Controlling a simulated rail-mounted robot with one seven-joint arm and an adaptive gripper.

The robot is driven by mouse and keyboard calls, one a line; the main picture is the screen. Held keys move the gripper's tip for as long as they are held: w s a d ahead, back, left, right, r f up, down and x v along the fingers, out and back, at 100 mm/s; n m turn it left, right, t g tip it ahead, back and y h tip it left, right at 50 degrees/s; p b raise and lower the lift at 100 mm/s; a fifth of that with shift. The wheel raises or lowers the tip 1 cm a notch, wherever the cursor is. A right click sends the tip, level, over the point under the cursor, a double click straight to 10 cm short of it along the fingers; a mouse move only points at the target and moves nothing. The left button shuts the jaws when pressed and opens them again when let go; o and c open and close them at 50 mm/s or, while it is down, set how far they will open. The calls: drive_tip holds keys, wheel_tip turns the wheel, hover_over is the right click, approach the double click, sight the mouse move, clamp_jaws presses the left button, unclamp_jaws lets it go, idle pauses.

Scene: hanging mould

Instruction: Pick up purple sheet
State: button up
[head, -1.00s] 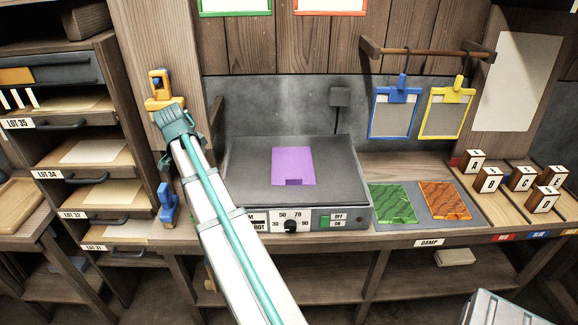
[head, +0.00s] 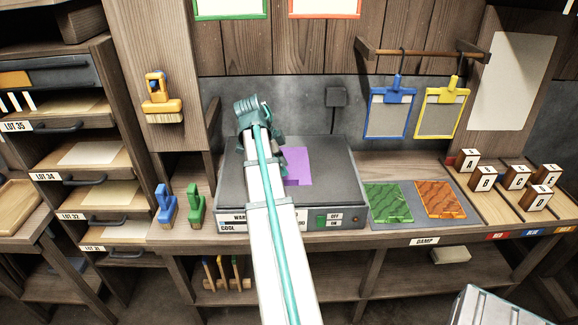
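The purple sheet (head: 299,167) lies flat on the dark top of the hot plate box (head: 335,185). My arm covers its left part in the head view. My gripper (head: 254,106) is above the back left of the hot plate, to the left of and beyond the sheet in the picture. Its fingers are hidden behind the wrist, so whether it is open or shut does not show. I see no contact between it and the sheet.
Green (head: 387,203) and orange (head: 440,199) sheets lie on the damp area at right. Blue (head: 390,110) and yellow (head: 441,110) clip frames hang from a rail. Blue (head: 165,206) and green (head: 195,206) brushes stand left of the hot plate. Lettered blocks (head: 515,178) stand far right.

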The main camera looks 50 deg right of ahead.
drive_tip(key=shift+p+x, duration=0.95)
drive_tip(key=shift+x, duration=2.2)
drive_tip(key=shift+s, duration=0.15)
clamp_jaws()
